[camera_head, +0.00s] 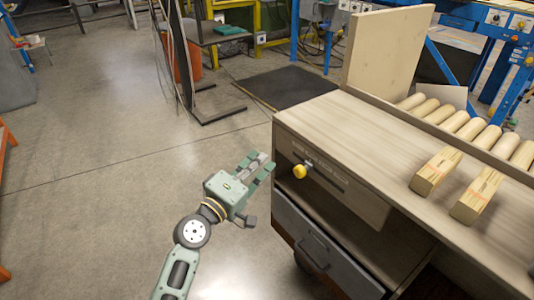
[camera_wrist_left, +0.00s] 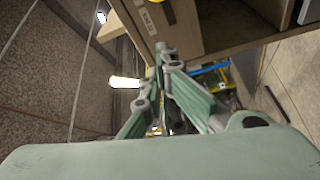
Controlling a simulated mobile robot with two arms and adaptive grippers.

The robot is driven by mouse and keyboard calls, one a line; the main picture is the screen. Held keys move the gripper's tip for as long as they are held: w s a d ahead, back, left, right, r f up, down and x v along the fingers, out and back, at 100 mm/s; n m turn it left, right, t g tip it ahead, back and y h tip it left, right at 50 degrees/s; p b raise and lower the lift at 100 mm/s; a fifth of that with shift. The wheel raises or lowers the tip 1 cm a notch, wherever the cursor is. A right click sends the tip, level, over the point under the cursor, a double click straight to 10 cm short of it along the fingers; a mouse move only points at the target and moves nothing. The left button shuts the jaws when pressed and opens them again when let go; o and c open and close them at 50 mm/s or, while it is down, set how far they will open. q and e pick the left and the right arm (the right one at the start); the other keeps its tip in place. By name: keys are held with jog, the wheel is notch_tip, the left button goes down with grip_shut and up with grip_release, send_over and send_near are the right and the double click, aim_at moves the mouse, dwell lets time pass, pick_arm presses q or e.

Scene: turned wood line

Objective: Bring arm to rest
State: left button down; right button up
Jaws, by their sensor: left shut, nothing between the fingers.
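My left gripper (camera_head: 259,166) is at the end of my left arm, which comes up from the bottom of the head view. It is shut and empty. It hangs over the open floor just left of the wooden workbench (camera_head: 330,118), near the yellow knob (camera_head: 300,171) on the bench front, with a small gap between them. In the left wrist view the fingers of the left gripper (camera_wrist_left: 160,62) are together, with the bench drawer front (camera_wrist_left: 158,20) beyond them. My right gripper does not show in either view.
Two square wooden blocks (camera_head: 436,171) (camera_head: 477,196) lie on the bench top. A row of round wooden rods (camera_head: 455,122) lies behind them. An upright board (camera_head: 388,52) stands at the bench's back. A grey drawer (camera_head: 318,245) is below. Concrete floor (camera_head: 90,180) at left is clear.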

pick_arm(q)
jog(key=s+a+f+m+g+y, duration=0.2)
jog(key=s+a+f+m+g, duration=0.15)
jog(key=s+f, duration=0.75)
jog(key=s+a+f+m+g+y, duration=0.35)
jog(key=s+f, duration=0.35)
jog(key=f, duration=0.7)
jog(key=s+a+f+m+g+y+p, duration=0.25)
jog(key=s+a+f+p, duration=0.3)
jog(key=s+f, duration=0.45)
jog(key=s+a+f+m+g+y+p, duration=0.1)
jog(key=s+a+f+g+y+p, duration=0.25)
jog(key=s+a+f, duration=0.6)
jog(key=s+g+p, duration=0.1)
jog(key=s+p, duration=0.8)
jog(key=s, duration=0.7)
jog(key=shift+s+f+g+h+p, duration=0.15)
jog(key=shift+s+g+h+p, duration=0.15)
jog(key=shift+h+p, duration=0.05)
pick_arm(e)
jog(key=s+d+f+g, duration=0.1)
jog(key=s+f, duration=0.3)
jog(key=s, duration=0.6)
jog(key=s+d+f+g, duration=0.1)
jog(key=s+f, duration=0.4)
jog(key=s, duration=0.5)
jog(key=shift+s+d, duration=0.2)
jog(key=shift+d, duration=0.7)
